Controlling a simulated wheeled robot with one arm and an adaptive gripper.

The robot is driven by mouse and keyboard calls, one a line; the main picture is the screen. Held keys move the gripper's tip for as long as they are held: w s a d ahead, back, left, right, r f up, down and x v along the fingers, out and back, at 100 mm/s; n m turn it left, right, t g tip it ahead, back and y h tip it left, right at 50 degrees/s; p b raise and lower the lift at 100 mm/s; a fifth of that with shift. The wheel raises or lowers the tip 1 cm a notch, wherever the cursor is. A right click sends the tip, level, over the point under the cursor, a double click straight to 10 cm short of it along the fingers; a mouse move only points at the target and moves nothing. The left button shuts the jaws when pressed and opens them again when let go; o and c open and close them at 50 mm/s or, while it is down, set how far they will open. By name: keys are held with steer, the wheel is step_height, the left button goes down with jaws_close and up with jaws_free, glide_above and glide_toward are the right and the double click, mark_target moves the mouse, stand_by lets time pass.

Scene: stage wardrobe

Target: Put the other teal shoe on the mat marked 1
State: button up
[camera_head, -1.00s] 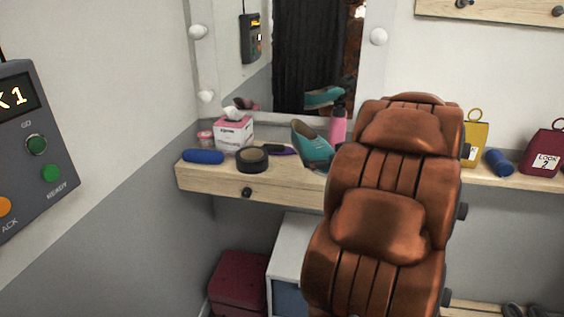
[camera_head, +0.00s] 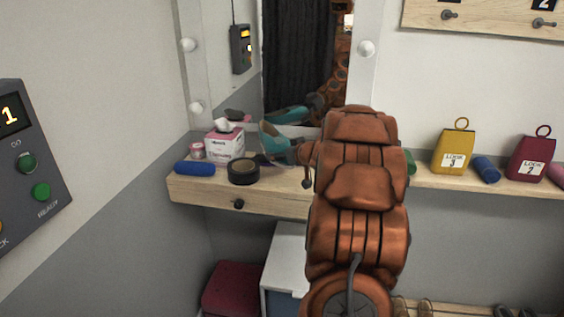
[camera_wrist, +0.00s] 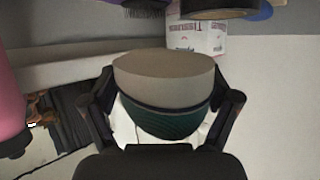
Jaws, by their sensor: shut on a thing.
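A teal shoe (camera_head: 276,142) shows in the head view at the back of the dressing shelf, left of my arm, with its reflection in the mirror. My gripper (camera_wrist: 165,115) is shut on this shoe. In the wrist view the shoe (camera_wrist: 172,118) sits between both fingers, with a beige surface facing up and a dark teal side below. In the head view my arm hides part of the shoe and most of my gripper. I cannot tell whether the shoe touches the shelf. No mat marked 1 is in view.
On the shelf (camera_head: 270,203) stand a tissue box (camera_head: 225,145), a dark round tin (camera_head: 243,171) and a blue roll (camera_head: 194,168). A pink bottle (camera_wrist: 10,105) is close left in the wrist view.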

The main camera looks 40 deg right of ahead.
steer(key=shift+f, duration=1.7)
steer(key=shift+f+b, duration=0.3)
steer(key=shift+f, duration=0.3)
steer(key=o, duration=1.1)
steer(key=shift+r, duration=0.1)
steer(key=shift+s+r, duration=0.1)
steer(key=shift+r, duration=0.5)
steer(key=v, duration=1.1)
steer(key=shift+s, duration=0.3)
steer(key=shift+a+r, duration=0.15)
